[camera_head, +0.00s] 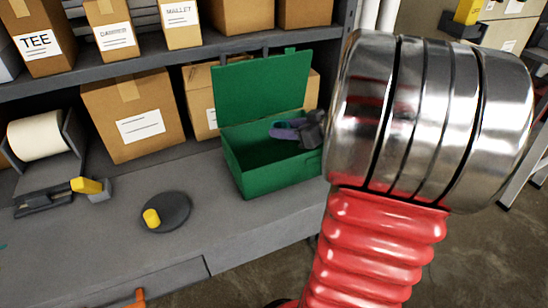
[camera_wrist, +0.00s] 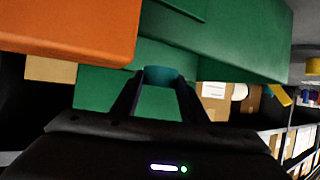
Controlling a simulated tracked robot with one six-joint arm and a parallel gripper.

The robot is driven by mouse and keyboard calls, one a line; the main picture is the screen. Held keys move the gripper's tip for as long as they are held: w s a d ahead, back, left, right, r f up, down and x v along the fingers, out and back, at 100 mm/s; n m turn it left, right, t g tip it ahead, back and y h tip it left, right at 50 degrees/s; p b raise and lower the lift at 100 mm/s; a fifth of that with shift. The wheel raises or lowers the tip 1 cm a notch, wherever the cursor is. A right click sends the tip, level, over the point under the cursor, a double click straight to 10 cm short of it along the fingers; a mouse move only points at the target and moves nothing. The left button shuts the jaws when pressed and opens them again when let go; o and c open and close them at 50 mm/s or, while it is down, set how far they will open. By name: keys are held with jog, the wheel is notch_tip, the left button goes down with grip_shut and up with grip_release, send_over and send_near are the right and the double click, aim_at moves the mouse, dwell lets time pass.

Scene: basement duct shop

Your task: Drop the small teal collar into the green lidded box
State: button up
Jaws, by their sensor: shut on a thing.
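The green lidded box (camera_head: 245,180) stands on the grey bench in the head view, its lid (camera_head: 262,88) raised and its inside open to view. My gripper (camera_head: 287,131) shows at the right part of the box opening, in front of the lid, partly hidden by my arm. In the wrist view my gripper's fingers (camera_wrist: 160,88) are closed on the small teal collar (camera_wrist: 163,74), held at the fingertips. Green surfaces of the box (camera_wrist: 240,40) fill much of that view. I cannot make out the collar clearly in the head view, nor its exact height over the box.
A dark round disc (camera_head: 166,212) with a yellow knob lies on the bench left of the box. A paper roll holder (camera_head: 40,138) and a yellow-topped tool (camera_head: 90,187) sit farther left. Cardboard boxes (camera_head: 133,115) stand behind. An orange block (camera_wrist: 65,30) shows in the wrist view.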

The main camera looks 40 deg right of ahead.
jog(key=shift+f, duration=0.2)
jog(key=o, duration=1.1)
jog(key=shift+s, duration=0.1)
jog(key=v, duration=1.3)
jog(key=shift+s+r, duration=0.15)
jog(key=shift+s, duration=0.1)
